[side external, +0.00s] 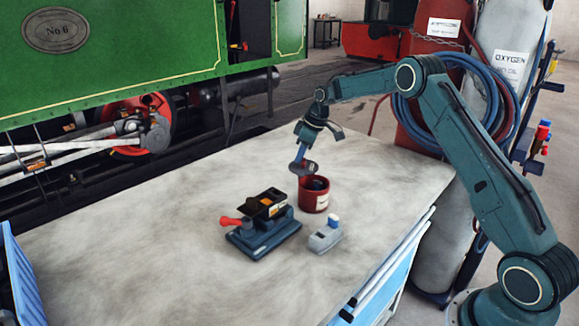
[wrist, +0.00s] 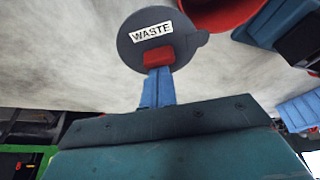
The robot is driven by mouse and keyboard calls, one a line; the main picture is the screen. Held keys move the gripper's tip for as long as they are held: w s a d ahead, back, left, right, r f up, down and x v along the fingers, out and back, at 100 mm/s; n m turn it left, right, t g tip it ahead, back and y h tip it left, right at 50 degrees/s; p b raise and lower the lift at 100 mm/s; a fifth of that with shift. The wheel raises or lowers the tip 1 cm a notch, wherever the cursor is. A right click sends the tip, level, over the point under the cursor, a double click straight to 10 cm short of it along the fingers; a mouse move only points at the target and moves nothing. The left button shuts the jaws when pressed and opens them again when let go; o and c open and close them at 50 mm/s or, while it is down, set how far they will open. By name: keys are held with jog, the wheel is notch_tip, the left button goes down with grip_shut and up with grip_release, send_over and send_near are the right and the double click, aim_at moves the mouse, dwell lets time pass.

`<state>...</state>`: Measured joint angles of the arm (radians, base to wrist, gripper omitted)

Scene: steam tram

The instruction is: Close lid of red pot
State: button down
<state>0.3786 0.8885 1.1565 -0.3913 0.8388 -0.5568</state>
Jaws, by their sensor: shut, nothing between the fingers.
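The red pot (side external: 313,201) stands upright on the table with a pale label on its side. Its dark inside shows past the lid, and part of its red wall shows at the top of the wrist view (wrist: 222,10). The round grey lid (side external: 309,168), with a white WASTE label, is raised and tilted at the pot's left rim. In the wrist view the lid (wrist: 135,52) lies beyond my fingertips, beside the pot. My gripper (side external: 298,158) is shut, its blue fingers (wrist: 158,75) at the lid's face near a red piece. Exact contact is unclear.
A dark blue device (side external: 262,240) with a red lever stands left of the pot. A small grey item with a blue cap (side external: 325,236) stands in front of it. The table's (side external: 160,235) left part is clear. Gas cylinders (side external: 510,75) stand behind my arm.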

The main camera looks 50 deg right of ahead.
aim_at(317, 170)
jog(key=shift+s+d+m, duration=0.1)
jog(key=shift+s+m, duration=0.1)
jog(key=shift+m, duration=0.3)
jog(key=s+m, duration=0.1)
jog(key=m, duration=0.1)
jog(key=s+d+m+h, duration=0.1)
jog(key=m, duration=0.1)
jog(key=shift+h, duration=0.3)
jog(key=m, duration=0.2)
jog(key=s+m+h, duration=0.1)
jog(key=m, duration=0.1)
jog(key=s+m, duration=0.1)
jog(key=shift+s+m+h, duration=0.25)
jog(key=shift+m+h, duration=0.15)
jog(key=m, duration=0.1)
jog(key=s+m+h, duration=0.1)
jog(key=m, duration=0.1)
jog(key=shift+s+a+m+g, duration=0.3)
jog(key=a+m, duration=0.1)
jog(key=m, duration=0.1)
jog(key=s+m+g, duration=0.1)
jog(key=m, duration=0.2)
jog(key=s+a+m+g+h, duration=0.1)
jog(key=m, duration=0.1)
jog(key=shift+s+a+m, duration=0.2)
jog(key=shift+a+m, duration=0.15)
jog(key=shift+m, duration=0.05)
jog(key=shift+s+a, duration=0.1)
jog(key=shift+a, duration=0.2)
